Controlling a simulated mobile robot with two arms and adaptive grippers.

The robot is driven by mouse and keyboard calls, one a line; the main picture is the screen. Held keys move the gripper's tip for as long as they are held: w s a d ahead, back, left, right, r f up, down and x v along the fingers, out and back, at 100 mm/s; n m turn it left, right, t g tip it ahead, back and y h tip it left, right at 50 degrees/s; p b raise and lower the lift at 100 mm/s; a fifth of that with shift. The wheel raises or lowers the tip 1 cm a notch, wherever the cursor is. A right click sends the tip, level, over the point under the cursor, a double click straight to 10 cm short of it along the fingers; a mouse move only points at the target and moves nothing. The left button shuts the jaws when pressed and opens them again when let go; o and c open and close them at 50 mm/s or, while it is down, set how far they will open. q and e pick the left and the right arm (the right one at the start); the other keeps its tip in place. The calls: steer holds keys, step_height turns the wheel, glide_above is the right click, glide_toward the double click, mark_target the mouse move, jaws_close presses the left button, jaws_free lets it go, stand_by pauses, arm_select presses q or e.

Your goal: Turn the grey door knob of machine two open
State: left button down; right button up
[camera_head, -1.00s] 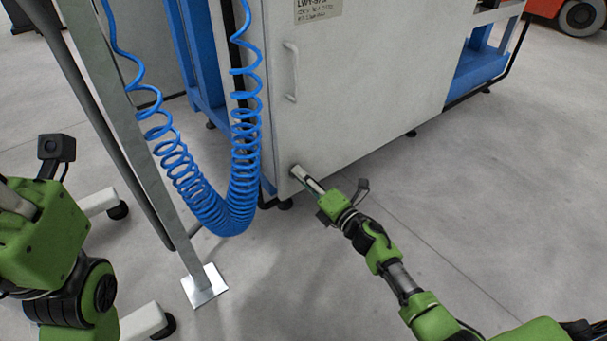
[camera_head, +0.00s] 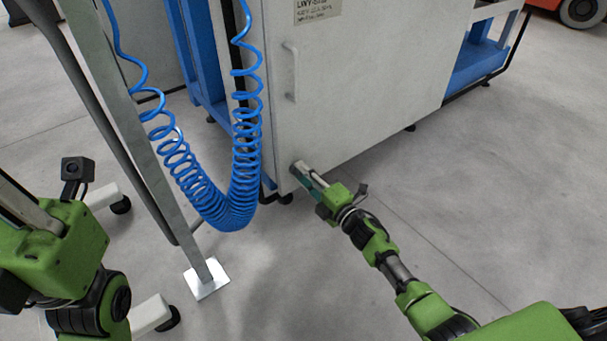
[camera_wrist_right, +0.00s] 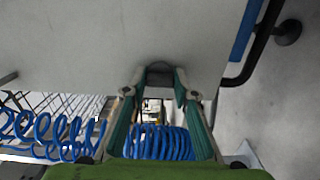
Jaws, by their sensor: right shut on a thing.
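The white machine cabinet (camera_head: 360,90) stands at the top middle of the head view, with a vertical bar handle (camera_head: 291,72) on its door. My right gripper (camera_head: 299,171) is at the lower left corner of the door. In the right wrist view its two fingers (camera_wrist_right: 160,82) are shut on a small dark grey knob (camera_wrist_right: 159,73) on the white panel. The knob is mostly hidden by the gripper in the head view. My left gripper (camera_head: 30,215) is at the left edge of the head view, away from the machine, and its fingertips are not clearly shown.
A coiled blue hose (camera_head: 235,190) hangs just left of the door. A grey metal post (camera_head: 165,180) with a square foot plate (camera_head: 206,279) stands left of it.

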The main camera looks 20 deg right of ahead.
steer(key=o, duration=1.1)
steer(key=shift+d, duration=0.1)
steer(key=v, duration=1.2)
